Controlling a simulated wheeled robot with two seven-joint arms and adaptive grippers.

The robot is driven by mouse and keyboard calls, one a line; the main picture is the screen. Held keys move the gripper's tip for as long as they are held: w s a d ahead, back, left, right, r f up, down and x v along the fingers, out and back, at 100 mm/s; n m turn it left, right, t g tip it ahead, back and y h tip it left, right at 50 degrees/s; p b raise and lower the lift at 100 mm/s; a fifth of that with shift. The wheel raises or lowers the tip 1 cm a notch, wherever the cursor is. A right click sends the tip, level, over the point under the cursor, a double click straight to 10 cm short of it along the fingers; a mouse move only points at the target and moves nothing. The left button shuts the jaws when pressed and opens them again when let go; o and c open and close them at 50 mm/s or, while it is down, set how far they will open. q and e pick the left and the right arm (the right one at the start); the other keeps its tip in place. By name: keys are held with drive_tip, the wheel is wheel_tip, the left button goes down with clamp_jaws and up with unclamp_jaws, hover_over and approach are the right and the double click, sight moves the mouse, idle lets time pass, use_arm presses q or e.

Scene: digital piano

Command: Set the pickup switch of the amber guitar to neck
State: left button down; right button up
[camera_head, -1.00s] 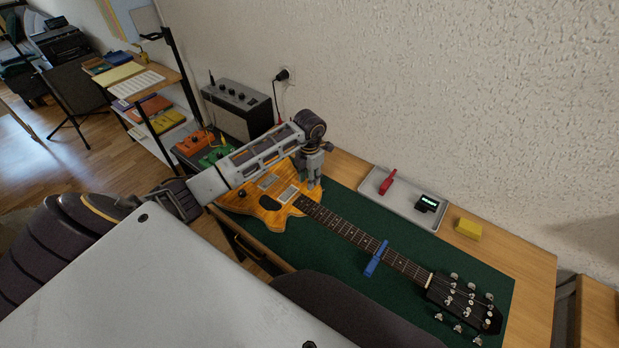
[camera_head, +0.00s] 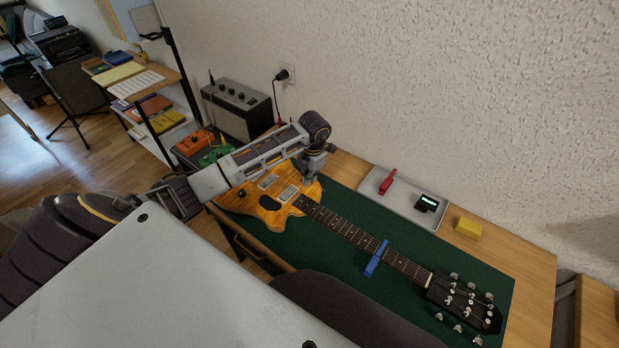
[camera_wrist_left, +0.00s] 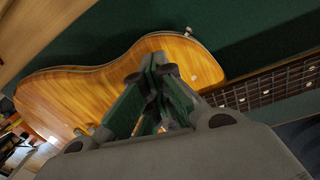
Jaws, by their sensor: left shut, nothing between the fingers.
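The amber guitar (camera_head: 290,211) lies face up on a green mat (camera_head: 340,264) on a wooden table, its neck pointing to the lower right. Its body also shows in the left wrist view (camera_wrist_left: 80,88). My left gripper (camera_head: 309,182) is shut and empty, pointing down at the upper edge of the guitar body near where the neck joins. In the left wrist view its closed fingers (camera_wrist_left: 160,80) cover part of the body near the neck. I cannot make out the pickup switch; the gripper may hide it. My right gripper is not in view.
A grey tray (camera_head: 403,213) at the back holds a red item and a small dark device. A yellow block (camera_head: 468,228) stands beside it. An amplifier (camera_head: 236,112) and pedals (camera_head: 195,143) are at the left.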

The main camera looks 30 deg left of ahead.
use_arm(q)
drive_tip(key=shift+d+y, duration=0.1)
drive_tip(key=shift+y, duration=0.2)
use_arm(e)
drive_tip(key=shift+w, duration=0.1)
use_arm(q)
drive_tip(key=shift+d+f+y, duration=0.1)
drive_tip(key=shift+d+y, duration=0.2)
drive_tip(key=shift+y, duration=0.5)
drive_tip(key=shift+b, duration=0.3)
drive_tip(key=shift+d+y, duration=0.15)
drive_tip(key=shift+y, duration=0.35)
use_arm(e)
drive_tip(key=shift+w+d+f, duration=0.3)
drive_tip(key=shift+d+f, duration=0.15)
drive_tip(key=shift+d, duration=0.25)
